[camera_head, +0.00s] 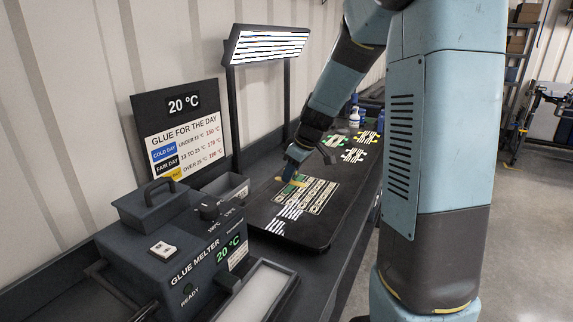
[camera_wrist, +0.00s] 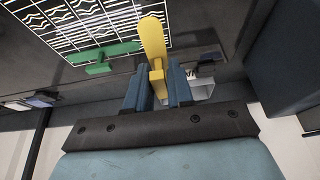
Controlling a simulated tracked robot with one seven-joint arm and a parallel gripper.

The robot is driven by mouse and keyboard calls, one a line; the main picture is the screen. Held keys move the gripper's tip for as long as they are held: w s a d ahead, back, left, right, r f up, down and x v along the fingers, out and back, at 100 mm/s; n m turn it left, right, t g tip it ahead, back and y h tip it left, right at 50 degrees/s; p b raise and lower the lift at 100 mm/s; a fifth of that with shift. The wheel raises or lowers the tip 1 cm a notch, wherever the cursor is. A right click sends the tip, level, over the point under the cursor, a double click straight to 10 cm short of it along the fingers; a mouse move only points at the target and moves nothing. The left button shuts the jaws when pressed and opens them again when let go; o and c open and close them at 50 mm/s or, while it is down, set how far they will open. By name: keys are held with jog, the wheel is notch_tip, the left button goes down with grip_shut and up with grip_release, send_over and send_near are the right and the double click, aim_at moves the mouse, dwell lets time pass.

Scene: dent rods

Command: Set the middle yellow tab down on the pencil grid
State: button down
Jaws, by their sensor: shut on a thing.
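My gripper (camera_wrist: 158,76) is shut on a yellow tab (camera_wrist: 153,42), which sticks out past the fingertips. In the wrist view the tab's rounded end overlaps the near right edge of a white-lined grid (camera_wrist: 75,27); I cannot tell whether it touches the surface. A green tab (camera_wrist: 103,56) lies across the grid's near edge, left of the yellow one. In the head view my gripper (camera_head: 291,168) is low over the dark board, with the yellow tab (camera_head: 297,182) beneath it at the far left edge of the printed panel (camera_head: 312,196). The fingers hide part of the tab.
A glue melter (camera_head: 190,255) reading 20 °C stands at the front left. A glue sign (camera_head: 183,130) and a striped lamp (camera_head: 268,45) stand behind. Several patterned pieces (camera_head: 354,155) and a bottle (camera_head: 355,117) are farther along the bench. The dark board (camera_head: 262,203) has bare room around the panel.

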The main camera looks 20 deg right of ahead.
aim_at(295, 183)
jog(key=shift+w+a+f, duration=0.1)
jog(key=shift+w+f, duration=0.1)
jog(key=shift+f, duration=3)
jog(key=shift+s+d, duration=0.15)
jog(key=shift+d, duration=0.05)
jog(key=shift+f, duration=0.4)
jog(key=c, duration=0.9)
grip_release()
jog(key=shift+r, duration=0.1)
jog(key=v, duration=1.3)
jog(key=shift+s+r, duration=0.2)
